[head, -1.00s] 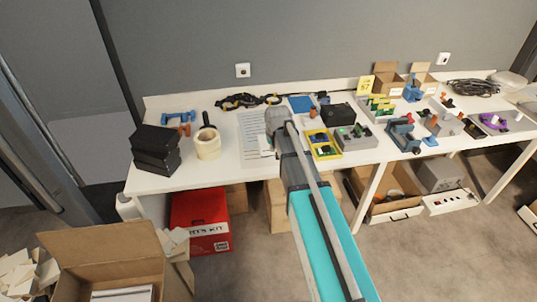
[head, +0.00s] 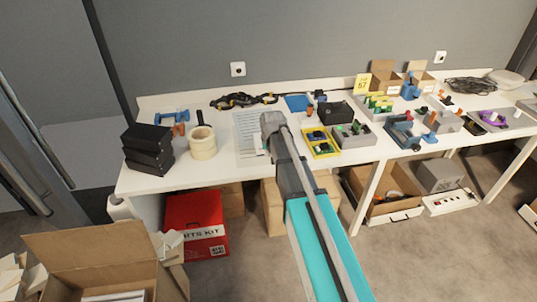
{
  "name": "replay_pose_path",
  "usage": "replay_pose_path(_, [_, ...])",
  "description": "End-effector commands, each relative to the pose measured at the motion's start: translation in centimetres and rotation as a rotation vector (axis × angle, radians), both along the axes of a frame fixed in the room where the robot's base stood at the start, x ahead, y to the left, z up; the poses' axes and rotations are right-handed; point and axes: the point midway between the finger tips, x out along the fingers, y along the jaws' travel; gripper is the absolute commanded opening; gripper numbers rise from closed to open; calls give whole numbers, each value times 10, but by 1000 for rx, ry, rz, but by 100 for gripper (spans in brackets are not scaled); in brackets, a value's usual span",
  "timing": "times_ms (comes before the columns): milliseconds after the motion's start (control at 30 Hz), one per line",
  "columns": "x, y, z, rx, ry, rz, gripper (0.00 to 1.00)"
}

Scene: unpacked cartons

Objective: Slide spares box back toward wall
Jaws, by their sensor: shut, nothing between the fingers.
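No box carries a readable spares label, so I cannot tell which one is the spares box. A black box (head: 335,112) stands mid-table, behind a yellow tray (head: 320,143) and a grey tray (head: 353,136) of small parts. Two small open cardboard boxes, a left one (head: 386,84) and a right one (head: 421,86), stand at the back right near the wall. My arm reaches up over the table's front edge, its grey end over a printed sheet (head: 247,132). My gripper is hidden by the arm.
Black stacked boxes (head: 147,150), a tape roll (head: 202,143) and a blue clamp (head: 169,115) occupy the table's left end. Cables (head: 240,100) lie along the back. A red kit box (head: 196,222) and cartons stand under the table.

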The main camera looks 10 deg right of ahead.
Motion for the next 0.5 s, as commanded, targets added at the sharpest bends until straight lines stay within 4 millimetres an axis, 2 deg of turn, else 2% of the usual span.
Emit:
replay_pose_path(33, [2,0,-8,0,0,0,0])
replay_pose_path(500, [12,1,-43,0,0,1,0])
